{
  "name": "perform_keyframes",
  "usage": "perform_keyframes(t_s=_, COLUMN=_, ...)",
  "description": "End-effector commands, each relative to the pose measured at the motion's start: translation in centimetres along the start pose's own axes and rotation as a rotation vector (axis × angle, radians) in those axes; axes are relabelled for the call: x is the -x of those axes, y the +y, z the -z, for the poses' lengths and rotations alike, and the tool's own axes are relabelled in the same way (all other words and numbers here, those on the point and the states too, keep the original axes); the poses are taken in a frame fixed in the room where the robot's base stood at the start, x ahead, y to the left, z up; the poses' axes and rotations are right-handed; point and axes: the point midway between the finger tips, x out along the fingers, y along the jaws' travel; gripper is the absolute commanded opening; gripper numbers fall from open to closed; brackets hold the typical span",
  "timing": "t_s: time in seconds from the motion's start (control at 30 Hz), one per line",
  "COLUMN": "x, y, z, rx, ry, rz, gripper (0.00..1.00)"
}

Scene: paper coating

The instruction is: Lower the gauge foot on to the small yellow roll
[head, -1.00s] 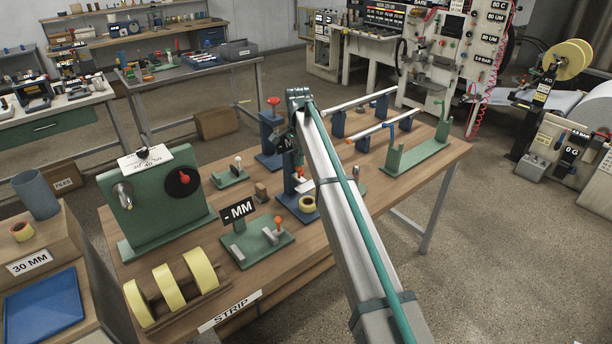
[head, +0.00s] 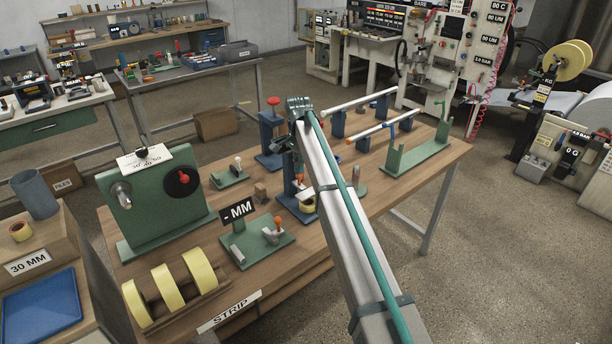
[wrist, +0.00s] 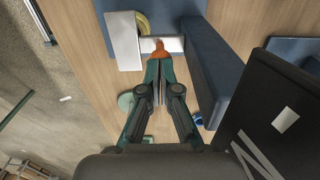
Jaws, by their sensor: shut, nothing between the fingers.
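The small yellow roll (head: 308,207) stands at the blue gauge stand (head: 287,184) in the middle of the bench. In the wrist view the roll (wrist: 143,20) shows only in part, behind the gauge's pale metal foot (wrist: 124,42). The foot looks at or just over the roll's top; I cannot tell whether they touch. An orange knob (wrist: 159,50) shows at the foot, right at my fingertips. My gripper (wrist: 158,66) is shut with nothing between its fingers, and its tips are over the knob.
The blue gauge column (wrist: 205,65) stands close to the right of my fingers in the wrist view, with a black display (wrist: 275,125) further right. A green plate (head: 262,246) with an orange-tipped lever and a rack of yellow rolls (head: 168,286) stand front left.

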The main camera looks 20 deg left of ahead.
Motion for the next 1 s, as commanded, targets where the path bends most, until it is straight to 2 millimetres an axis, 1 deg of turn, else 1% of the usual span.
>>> perform_keyframes(t_s=1.0, x=-3.3, y=0.0, z=0.0, rx=0.000, ry=0.000, rz=0.000, gripper=0.00)
